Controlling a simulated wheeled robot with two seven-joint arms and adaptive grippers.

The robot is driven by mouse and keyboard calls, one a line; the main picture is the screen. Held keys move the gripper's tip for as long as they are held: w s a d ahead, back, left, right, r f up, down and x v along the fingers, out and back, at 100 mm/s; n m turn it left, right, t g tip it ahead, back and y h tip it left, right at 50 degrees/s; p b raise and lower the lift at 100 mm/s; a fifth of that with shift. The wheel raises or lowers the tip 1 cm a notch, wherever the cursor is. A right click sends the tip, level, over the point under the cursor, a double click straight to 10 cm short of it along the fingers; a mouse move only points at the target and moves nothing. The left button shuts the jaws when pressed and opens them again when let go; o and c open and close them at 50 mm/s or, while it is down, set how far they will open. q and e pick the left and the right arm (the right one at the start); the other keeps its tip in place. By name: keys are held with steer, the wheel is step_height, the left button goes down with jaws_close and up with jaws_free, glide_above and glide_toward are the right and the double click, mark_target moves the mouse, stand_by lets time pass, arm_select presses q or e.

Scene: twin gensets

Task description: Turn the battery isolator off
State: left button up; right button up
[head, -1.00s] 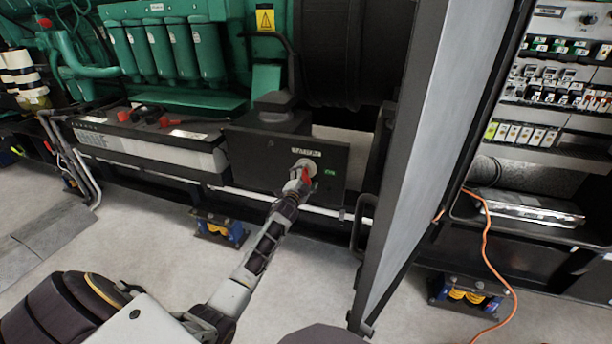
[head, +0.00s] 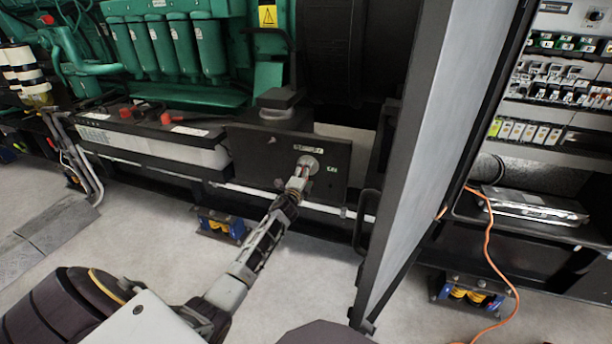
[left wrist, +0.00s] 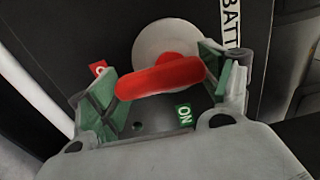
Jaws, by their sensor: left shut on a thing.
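The battery isolator is a pale round boss (head: 309,162) with a red handle on a dark box (head: 340,160) low on the genset. My left gripper (head: 301,172) reaches it from the front and largely hides the handle in the head view. In the left wrist view the red handle (left wrist: 160,77) lies between the green-padded fingers of my left gripper (left wrist: 165,85), which is shut on it. A green ON label (left wrist: 183,115) sits below the handle there, and a red label (left wrist: 98,69) is by the left finger, partly hidden. My right gripper is out of view.
A battery (head: 150,140) with red terminal caps stands left of the box. A large grey cabinet door (head: 425,130) stands open just right of my arm. An orange cable (head: 489,250) hangs to the floor at the right.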

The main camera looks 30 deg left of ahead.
arm_select(q)
steer(key=shift+f, duration=0.1)
steer(key=o, duration=1)
steer(key=v, duration=1.2)
stand_by(0.4)
stand_by(0.6)
